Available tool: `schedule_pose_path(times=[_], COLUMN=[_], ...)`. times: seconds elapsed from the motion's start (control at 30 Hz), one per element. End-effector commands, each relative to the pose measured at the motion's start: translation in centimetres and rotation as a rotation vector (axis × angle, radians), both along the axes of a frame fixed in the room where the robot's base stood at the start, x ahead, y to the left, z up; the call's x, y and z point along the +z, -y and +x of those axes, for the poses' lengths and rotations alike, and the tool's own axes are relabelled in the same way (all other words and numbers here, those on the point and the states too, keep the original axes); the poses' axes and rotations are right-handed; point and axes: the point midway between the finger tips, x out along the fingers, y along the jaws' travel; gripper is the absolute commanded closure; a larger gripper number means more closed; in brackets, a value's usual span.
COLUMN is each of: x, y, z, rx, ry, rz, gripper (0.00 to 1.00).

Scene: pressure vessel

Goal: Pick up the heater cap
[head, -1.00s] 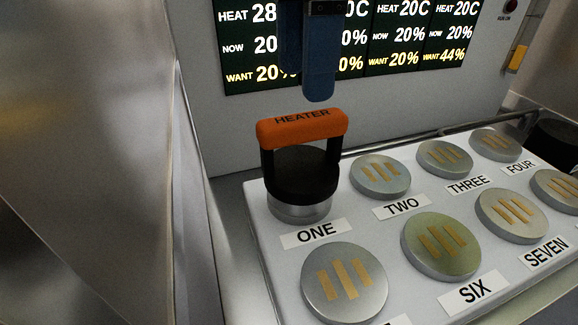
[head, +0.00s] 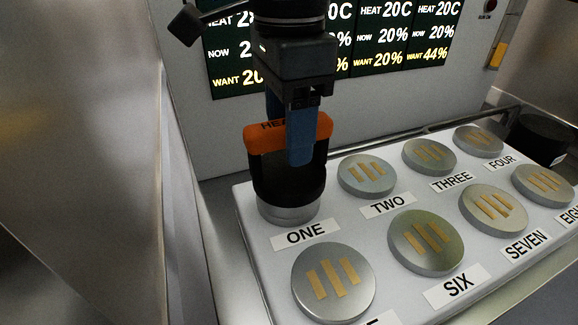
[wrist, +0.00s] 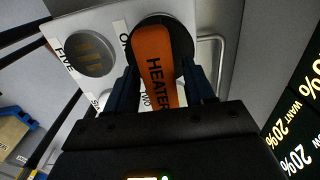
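The heater cap (head: 262,139) has an orange handle bar marked HEATER over a black body. It stands upright on the metal disc (head: 290,212) above the label ONE. My gripper (head: 288,135) is down at the handle, pointing downward. One blue finger is in front of the bar in the head view; the other is mostly hidden behind it. In the wrist view the handle (wrist: 156,70) lies between the two blue fingers, which are spread on either side. A gap shows on the right side; contact on the left cannot be told.
Several metal discs with gold bars, such as the one at TWO (head: 366,175) and SIX (head: 433,242), sit on the white panel (head: 252,225). The display (head: 385,45) stands close behind. A rail (head: 400,138) runs along the panel's back edge.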

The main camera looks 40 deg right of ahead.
Motion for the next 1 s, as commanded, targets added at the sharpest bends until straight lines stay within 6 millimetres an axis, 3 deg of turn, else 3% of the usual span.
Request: schedule_pose_path(times=[0.07, 0.53, 1.0], x=[0.01, 0.03, 0.04], y=[0.0, 0.01, 0.02], z=[0.01, 0.01, 0.02], rx=[0.0, 0.0, 0.0], ry=[0.0, 0.0, 0.0], rz=[0.0, 0.0, 0.0], gripper=[0.54, 0.99, 1.0])
